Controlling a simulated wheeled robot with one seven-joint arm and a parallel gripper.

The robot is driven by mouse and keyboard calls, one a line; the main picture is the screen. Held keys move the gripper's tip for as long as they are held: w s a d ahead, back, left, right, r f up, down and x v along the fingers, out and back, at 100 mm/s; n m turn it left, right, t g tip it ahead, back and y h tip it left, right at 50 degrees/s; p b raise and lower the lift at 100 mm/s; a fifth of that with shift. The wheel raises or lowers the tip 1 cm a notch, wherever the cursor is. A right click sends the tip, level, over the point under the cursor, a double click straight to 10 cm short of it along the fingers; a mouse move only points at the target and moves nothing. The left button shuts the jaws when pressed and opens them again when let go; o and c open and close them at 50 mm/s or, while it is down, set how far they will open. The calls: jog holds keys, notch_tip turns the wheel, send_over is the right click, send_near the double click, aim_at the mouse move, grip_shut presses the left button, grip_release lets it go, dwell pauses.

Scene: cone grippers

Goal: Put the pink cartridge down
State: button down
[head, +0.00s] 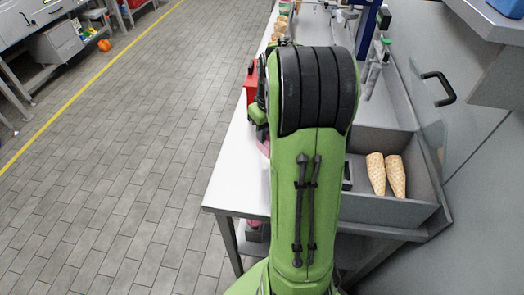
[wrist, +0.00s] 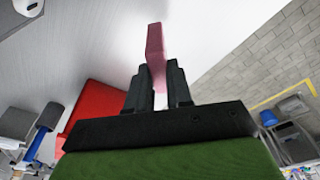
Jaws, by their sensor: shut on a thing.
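The pink cartridge (wrist: 155,47) shows in the wrist view between the dark fingers of my gripper (wrist: 158,82). The fingers are shut on its lower part, and its upper part sticks out beyond their tips. A pale table surface lies behind it; I cannot tell whether the cartridge touches it. In the head view my green arm hides the gripper. Only a small bit of pink (head: 263,147) shows at the arm's left edge, over the white table (head: 229,180).
A red box (head: 251,84) stands on the table left of my arm, and shows beside the gripper in the wrist view (wrist: 92,108). Two cones (head: 386,175) lie in a grey bin (head: 388,210) at right. More cones stand at the back. The table's front left corner is clear.

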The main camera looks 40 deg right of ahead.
aim_at(266, 144)
notch_tip(266, 144, down, 4)
jog(key=shift+f+b, duration=0.2)
jog(key=shift+b, duration=0.3)
jog(key=shift+s, duration=0.1)
jog(key=shift+f, duration=0.25)
jog(key=c, duration=1)
grip_release()
jog(key=shift+r, duration=0.1)
